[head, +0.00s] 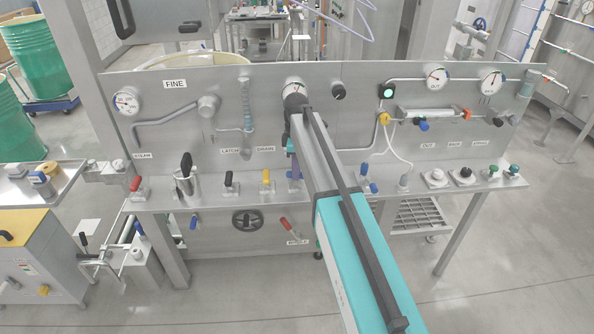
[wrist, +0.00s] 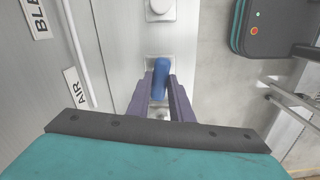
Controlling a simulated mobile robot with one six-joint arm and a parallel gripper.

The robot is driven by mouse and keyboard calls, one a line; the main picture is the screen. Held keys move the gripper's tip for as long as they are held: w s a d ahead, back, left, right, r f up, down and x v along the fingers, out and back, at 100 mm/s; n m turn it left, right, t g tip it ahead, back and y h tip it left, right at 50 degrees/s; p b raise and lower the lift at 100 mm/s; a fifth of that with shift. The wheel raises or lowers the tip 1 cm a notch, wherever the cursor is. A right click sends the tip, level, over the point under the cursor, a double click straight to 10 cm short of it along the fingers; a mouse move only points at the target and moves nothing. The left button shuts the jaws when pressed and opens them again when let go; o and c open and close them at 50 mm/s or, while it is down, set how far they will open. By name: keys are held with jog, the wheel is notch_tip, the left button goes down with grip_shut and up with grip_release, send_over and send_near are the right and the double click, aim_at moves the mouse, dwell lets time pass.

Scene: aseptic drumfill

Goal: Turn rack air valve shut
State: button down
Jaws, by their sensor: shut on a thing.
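In the wrist view a blue valve handle (wrist: 160,78) stands between the two purple fingers of my gripper (wrist: 160,92). The fingers are shut on the handle. The handle sits on a small pale plate on the grey panel, with an "AIR" label (wrist: 76,93) to its left. In the head view my arm crosses the middle of the rack, and a purple finger of my gripper (head: 292,166) shows beside it. The held handle cannot be made out there, as my arm covers that area.
A yellow lever (head: 266,177) and a black lever (head: 229,180) stand left of my arm. Other blue handles (head: 373,188) are just right of it. A handwheel (head: 248,220) and a red lever (head: 287,225) are below. The floor in front is clear.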

jog(key=m, duration=0.7)
jog(key=shift+m+b, duration=0.4)
jog(key=m, duration=0.4)
jog(key=shift+m, duration=1.9)
jog(key=c, duration=1.6)
grip_release()
jog(key=shift+r, duration=0.1)
